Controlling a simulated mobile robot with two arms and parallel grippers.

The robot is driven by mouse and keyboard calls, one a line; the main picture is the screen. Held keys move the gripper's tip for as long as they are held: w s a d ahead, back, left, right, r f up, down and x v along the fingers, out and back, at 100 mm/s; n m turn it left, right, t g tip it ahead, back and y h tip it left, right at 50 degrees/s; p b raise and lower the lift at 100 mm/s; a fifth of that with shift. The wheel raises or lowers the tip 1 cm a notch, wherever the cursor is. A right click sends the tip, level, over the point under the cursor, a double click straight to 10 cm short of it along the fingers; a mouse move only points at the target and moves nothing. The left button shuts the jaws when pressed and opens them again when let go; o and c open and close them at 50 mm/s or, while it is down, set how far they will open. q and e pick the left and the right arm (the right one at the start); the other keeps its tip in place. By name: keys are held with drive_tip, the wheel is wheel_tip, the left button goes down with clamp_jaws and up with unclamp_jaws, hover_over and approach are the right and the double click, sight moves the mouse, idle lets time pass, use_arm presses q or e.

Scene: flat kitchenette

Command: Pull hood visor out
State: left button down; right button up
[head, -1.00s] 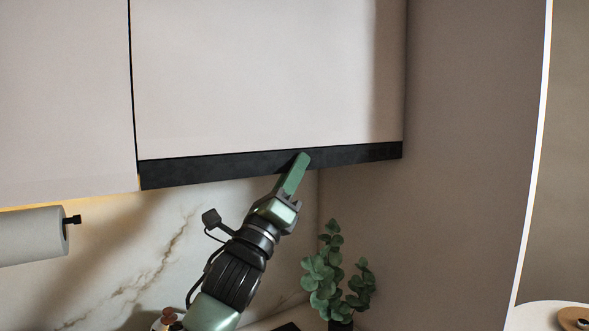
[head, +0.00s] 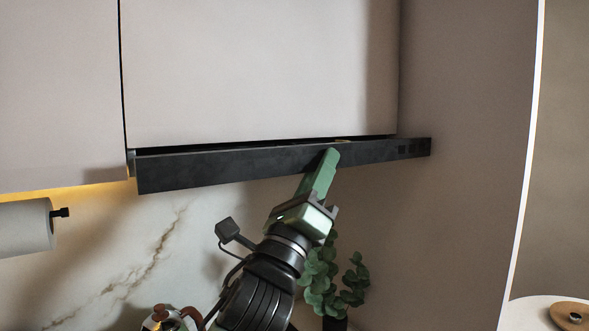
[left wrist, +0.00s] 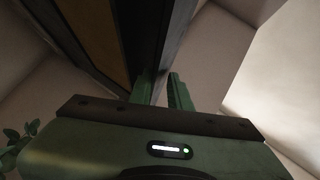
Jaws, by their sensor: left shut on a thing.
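The hood visor (head: 230,165) is a long dark bar under the pale upper cabinet (head: 260,70). It stands forward of the cabinet front, with a dark gap showing along its top edge. My left gripper (head: 328,160) reaches up from below and is shut on the visor right of its middle. In the left wrist view the green fingers (left wrist: 160,88) sit on either side of the visor's dark edge (left wrist: 150,45). The exact contact is partly hidden. My right gripper is not in view.
A paper towel roll (head: 25,228) hangs at the left under the neighbouring cabinet. A green plant (head: 345,285) stands below, behind my arm. A kettle (head: 165,318) shows at the bottom edge. A side wall (head: 465,150) bounds the right.

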use_arm(q)
drive_tip(key=s+d, duration=0.2)
drive_tip(key=s, duration=0.1)
drive_tip(key=shift+s+d+r, duration=0.1)
drive_tip(key=shift+s+r, duration=0.1)
drive_tip(key=shift+s, duration=0.1)
drive_tip(key=c, duration=1.6)
unclamp_jaws()
drive_tip(key=shift+o, duration=1.1)
drive_tip(key=shift+s+d, duration=0.1)
drive_tip(key=shift+d, duration=0.05)
drive_tip(key=shift+f, duration=0.1)
